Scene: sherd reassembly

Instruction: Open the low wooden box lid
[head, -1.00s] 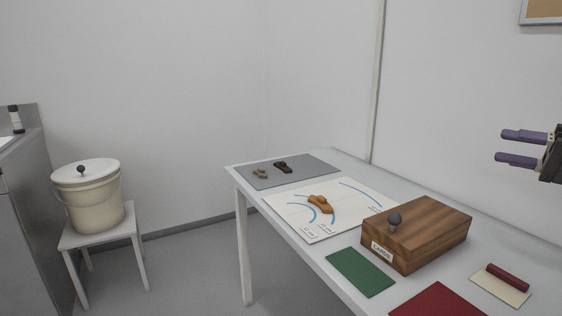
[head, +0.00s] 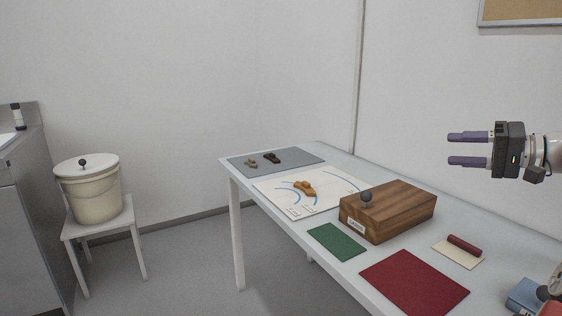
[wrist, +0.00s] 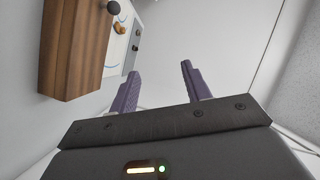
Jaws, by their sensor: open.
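The low wooden box (head: 400,212) stands on the white table with its lid shut. A dark round knob (head: 366,197) sits on the lid near its left end, and a small label is on the box's end face. My gripper (head: 450,149) is open and empty, in the air above and to the right of the box. In the wrist view the box (wrist: 72,50) is at upper left, with the knob (wrist: 113,7) at the top edge. The purple fingers (wrist: 160,85) are apart with nothing between them.
A white sheet (head: 275,190) with blue arcs and orange-brown sherds lies left of the box. A grey mat (head: 300,156) with sherds is behind. A green mat (head: 337,242), a red mat (head: 414,281) and a dark red roll (head: 465,245) lie nearby. A lidded bucket (head: 90,190) stands on a stool.

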